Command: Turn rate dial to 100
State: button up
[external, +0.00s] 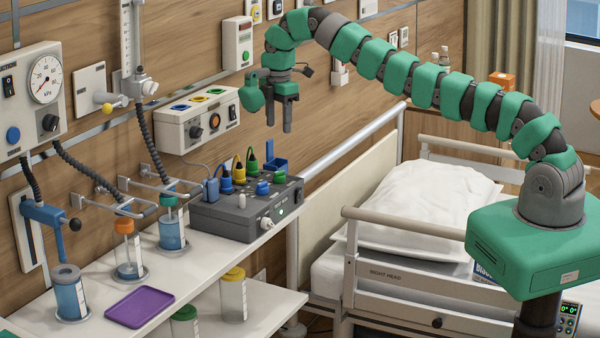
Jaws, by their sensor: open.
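My gripper (279,124) hangs in the air with its fingers pointing down and apart, with nothing between them. It is above and behind the grey control box (223,218) in the picture. That box stands on the shelf and carries several coloured knobs and plugs, among them a blue knob (263,188) and a white front knob (266,222). The wall panel (172,132) left of my gripper has a black dial (196,132) and an orange-rimmed dial (214,121). A gauge unit (18,110) at far left has another black knob (50,122). I cannot read which dial is marked rate.
Bottles (70,295), hoses and a purple tray (139,307) occupy the shelf left of the control box. A blue holder (276,160) stands behind the box. The bed rail (350,150) and bed lie to the right.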

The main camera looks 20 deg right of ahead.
send_over(279, 171)
notch_tip(279, 171, down, 4)
notch_tip(279, 171, down, 9)
jog(key=shift+w+f+p, duration=0.1)
jog(key=shift+p, duration=0.35)
jog(key=shift+c, duration=0.2)
jog(key=c, duration=0.9)
